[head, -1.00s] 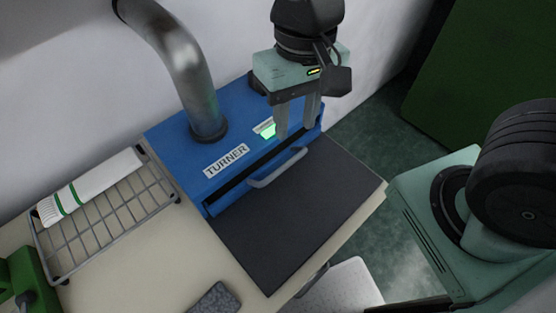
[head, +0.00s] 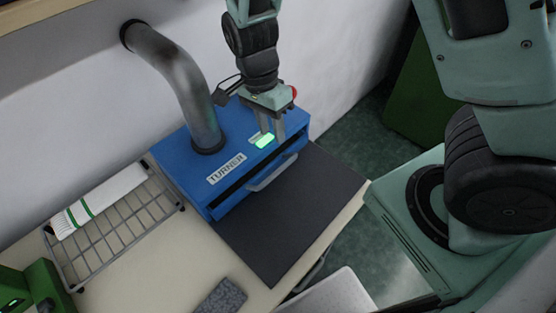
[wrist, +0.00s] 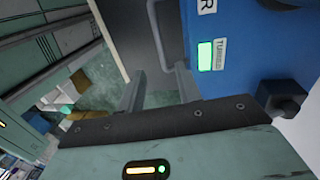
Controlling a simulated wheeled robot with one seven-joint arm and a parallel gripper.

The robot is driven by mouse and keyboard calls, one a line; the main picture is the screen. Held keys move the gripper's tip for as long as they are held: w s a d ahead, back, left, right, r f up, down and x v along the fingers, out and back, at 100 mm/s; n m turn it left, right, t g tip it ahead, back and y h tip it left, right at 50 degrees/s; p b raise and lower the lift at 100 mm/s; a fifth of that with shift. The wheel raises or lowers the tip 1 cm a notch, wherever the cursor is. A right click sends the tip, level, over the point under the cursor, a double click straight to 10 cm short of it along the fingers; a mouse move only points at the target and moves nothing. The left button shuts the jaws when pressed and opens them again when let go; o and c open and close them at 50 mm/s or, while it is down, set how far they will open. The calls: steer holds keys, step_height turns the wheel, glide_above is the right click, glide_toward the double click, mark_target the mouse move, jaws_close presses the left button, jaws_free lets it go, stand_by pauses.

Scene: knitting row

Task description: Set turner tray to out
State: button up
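The turner (head: 185,165) is a blue box labelled TURNER, with a dark slot along its front and a small lit green panel (head: 265,141) on top. The grey bar handle (head: 272,174) of its tray sits close to the front face; no tray surface shows pulled out. My gripper (head: 272,138) points down over the right part of the turner, by the green panel. In the wrist view its two fingers (wrist: 157,88) stand apart with nothing between them, and the handle (wrist: 158,38) shows just beyond the tips. Whether a finger touches the turner is unclear.
A dark mat (head: 300,205) lies clear in front of the turner on the cream table (head: 140,275). A wire rack (head: 110,235) with a white, green-striped knitted piece (head: 100,200) stands at left. A metal pipe (head: 185,90) rises from the turner's top. A grey speckled piece (head: 220,297) lies near the front.

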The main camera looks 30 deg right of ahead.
mark_target(280, 167)
steer(key=p+x, duration=0.1)
steer(key=x, duration=1)
steer(key=shift+c, duration=0.3)
jaws_close()
